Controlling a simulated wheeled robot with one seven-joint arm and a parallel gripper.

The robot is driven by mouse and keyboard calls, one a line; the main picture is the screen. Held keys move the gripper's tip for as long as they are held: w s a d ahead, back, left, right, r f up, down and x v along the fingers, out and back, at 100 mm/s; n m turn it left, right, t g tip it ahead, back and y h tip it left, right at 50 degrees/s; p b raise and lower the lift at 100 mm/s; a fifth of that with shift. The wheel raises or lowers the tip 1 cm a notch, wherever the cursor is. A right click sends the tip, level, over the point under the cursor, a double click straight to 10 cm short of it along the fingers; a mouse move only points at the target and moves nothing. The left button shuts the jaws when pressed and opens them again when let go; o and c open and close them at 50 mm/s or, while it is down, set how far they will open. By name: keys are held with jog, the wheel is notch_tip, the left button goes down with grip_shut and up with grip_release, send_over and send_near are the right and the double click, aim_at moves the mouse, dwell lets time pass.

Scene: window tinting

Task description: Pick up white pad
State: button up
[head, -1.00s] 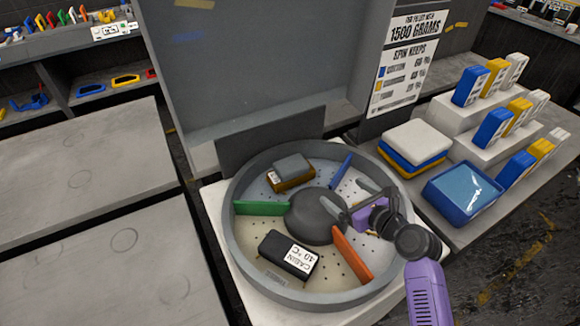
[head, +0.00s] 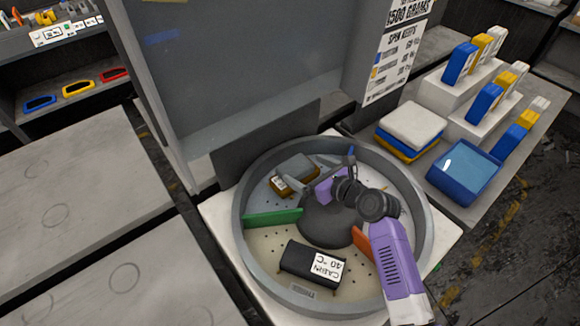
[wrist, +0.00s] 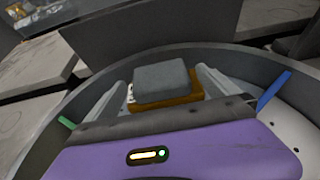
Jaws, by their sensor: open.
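A white pad (head: 416,122) lies on top of a stack with blue and yellow pads beneath it, on the side table right of the round drum. Inside the drum, a grey pad (head: 297,166) sits on a brown block (head: 293,185); both also show in the wrist view, the grey pad (wrist: 160,81) above the brown block (wrist: 195,96). My gripper (head: 302,172) is open and low in the drum, with a finger on each side of the grey pad and brown block. I cannot tell whether the fingers touch them. The white pad stack is not in the wrist view.
The drum (head: 245,238) has a raised rim, a dark central hub, and green (head: 273,217), orange (head: 362,244) and blue dividers. A black box labelled "CABIN 40 °C" (head: 298,259) sits inside. A blue tray (head: 464,170) and stepped pads stand right. Grey tables at left look mostly clear.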

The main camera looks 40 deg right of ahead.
aim_at(294, 164)
jog(key=shift+x, duration=3.15)
jog(key=shift+a+f, duration=0.1)
jog(key=shift+a, duration=0.05)
jog(key=c, duration=1.2)
notch_tip(294, 164, up, 20)
jog(key=shift+p, duration=0.8)
jog(key=shift+s, duration=0.15)
